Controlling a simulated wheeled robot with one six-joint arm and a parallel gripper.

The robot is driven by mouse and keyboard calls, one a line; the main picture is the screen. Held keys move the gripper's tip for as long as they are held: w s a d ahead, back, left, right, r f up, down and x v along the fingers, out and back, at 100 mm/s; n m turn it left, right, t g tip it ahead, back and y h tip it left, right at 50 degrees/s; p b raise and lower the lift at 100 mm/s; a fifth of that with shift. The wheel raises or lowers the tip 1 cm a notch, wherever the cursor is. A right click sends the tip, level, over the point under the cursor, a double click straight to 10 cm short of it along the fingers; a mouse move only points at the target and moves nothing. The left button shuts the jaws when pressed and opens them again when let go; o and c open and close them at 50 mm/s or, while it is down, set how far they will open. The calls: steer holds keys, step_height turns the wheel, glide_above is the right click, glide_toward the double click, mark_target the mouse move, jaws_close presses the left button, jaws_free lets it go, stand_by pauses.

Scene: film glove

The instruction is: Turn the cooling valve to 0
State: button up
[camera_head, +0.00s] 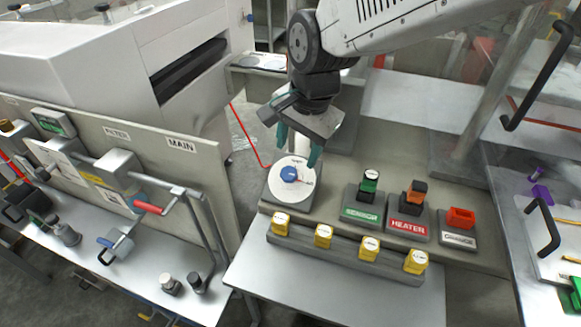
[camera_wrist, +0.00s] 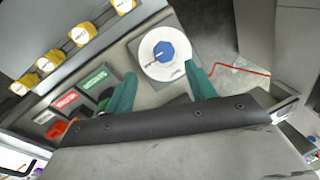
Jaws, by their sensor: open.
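The valve is a blue knob (camera_head: 289,174) on a white round dial (camera_head: 281,190), set on a grey block. The dial's small markings are too small to read. In the wrist view the blue knob (camera_wrist: 164,51) shows on its white dial (camera_wrist: 150,68), beyond my fingertips. My gripper (camera_head: 298,148) is open, with teal fingers pointing down, above and just behind the dial. In the wrist view my gripper's fingers (camera_wrist: 160,85) are spread and empty, apart from the knob. I cannot tell for certain which control is the cooling valve.
A panel labelled MAIN (camera_head: 181,146) with a red-handled lever (camera_head: 150,208) stands left.

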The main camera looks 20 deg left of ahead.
mark_target(289, 172)
steer(key=shift+m, duration=0.6)
steer(key=f, duration=0.2)
steer(key=a+f, duration=0.1)
steer(key=f, duration=0.2)
steer(key=w+f, duration=0.1)
steer(key=f, duration=0.1)
steer(key=shift+a+f, duration=0.25)
steer(key=shift+a, duration=0.15)
steer(key=c, duration=1)
